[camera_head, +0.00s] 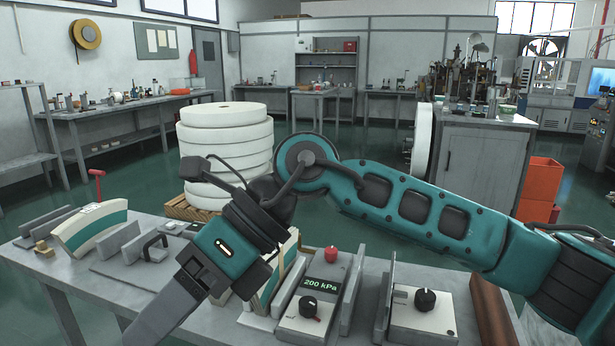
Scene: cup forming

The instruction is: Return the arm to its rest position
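My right arm (430,212), teal and grey, comes in from the right edge and reaches across the picture at mid-height. It bends at a round elbow-like joint (306,163) in front of the paper rolls and then slopes down to the left. My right gripper (166,308) hangs low over the front left part of the grey workbench (85,292). Its grey end points down and left, and I cannot tell whether its fingers are apart or hold anything. My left gripper is not in view.
On the bench under and beside the arm stand a control box reading 200 kPa (331,284), a red knob (331,253), a box with a black knob (424,312) and a curved white-and-green piece (90,228). White paper rolls (225,140) are stacked behind.

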